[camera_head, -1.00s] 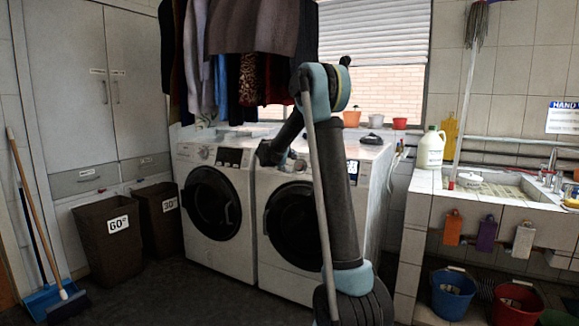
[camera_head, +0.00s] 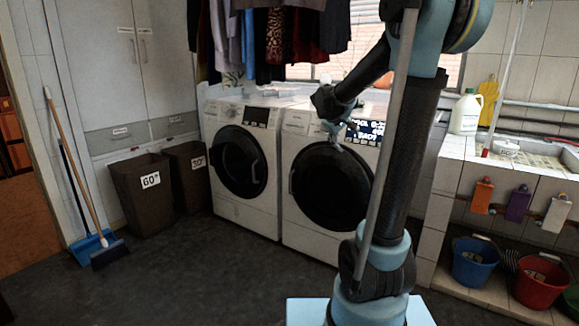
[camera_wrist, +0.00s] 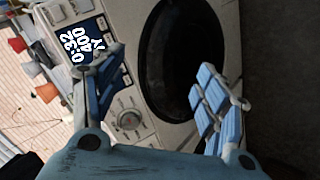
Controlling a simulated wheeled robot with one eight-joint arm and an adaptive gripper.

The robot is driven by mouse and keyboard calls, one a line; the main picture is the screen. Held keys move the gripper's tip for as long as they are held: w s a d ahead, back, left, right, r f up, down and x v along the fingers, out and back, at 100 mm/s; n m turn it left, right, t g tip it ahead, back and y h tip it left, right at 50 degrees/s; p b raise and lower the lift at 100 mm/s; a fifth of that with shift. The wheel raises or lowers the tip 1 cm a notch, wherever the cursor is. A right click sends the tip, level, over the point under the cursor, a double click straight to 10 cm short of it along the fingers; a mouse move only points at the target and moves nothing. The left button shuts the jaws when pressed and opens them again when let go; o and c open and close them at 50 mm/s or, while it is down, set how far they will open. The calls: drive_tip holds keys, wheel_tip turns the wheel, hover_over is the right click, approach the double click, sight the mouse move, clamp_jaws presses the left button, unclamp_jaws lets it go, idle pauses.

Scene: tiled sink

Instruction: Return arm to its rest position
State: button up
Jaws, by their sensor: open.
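My gripper (camera_head: 333,128) is in front of the right washing machine (camera_head: 298,180), near its control panel and the top of its round door. In the wrist view my gripper (camera_wrist: 168,82) has its two blue-padded fingers spread wide, with nothing between them. Behind the fingers the wrist view shows the machine's dark door (camera_wrist: 185,60), dial (camera_wrist: 128,118) and lit display (camera_wrist: 85,45). My arm is bent, with its elbow high at the upper right of the head view, and it hides part of the machine's right side.
A left washing machine (camera_head: 240,160) stands beside it. Two brown bins (camera_head: 146,205), a broom and a blue dustpan (camera_head: 90,245) are at the left. A tiled sink counter (camera_head: 480,165) with a white jug (camera_head: 466,112) and buckets (camera_head: 476,265) is at the right. The dark floor ahead is clear.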

drive_tip(key=s+a+f+m+g+y, duration=0.1)
drive_tip(key=s+f, duration=0.5)
drive_tip(key=s, duration=0.7)
drive_tip(key=s+a+f+m+g+y, duration=0.1)
drive_tip(key=s+f, duration=0.5)
drive_tip(key=s, duration=0.7)
drive_tip(key=s+a+f+m+g+y, duration=0.1)
drive_tip(key=s+f+m+g+y, duration=0.1)
drive_tip(key=s+f, duration=0.5)
drive_tip(key=s+g+y, duration=0.1)
drive_tip(key=s, duration=0.5)
drive_tip(key=shift+s+a+m+y, duration=0.25)
drive_tip(key=shift+s+m+y, duration=0.05)
drive_tip(key=shift+m, duration=0.1)
drive_tip(key=shift+f, duration=0.1)
drive_tip(key=shift+w+f, duration=0.2)
drive_tip(key=shift+w, duration=0.3)
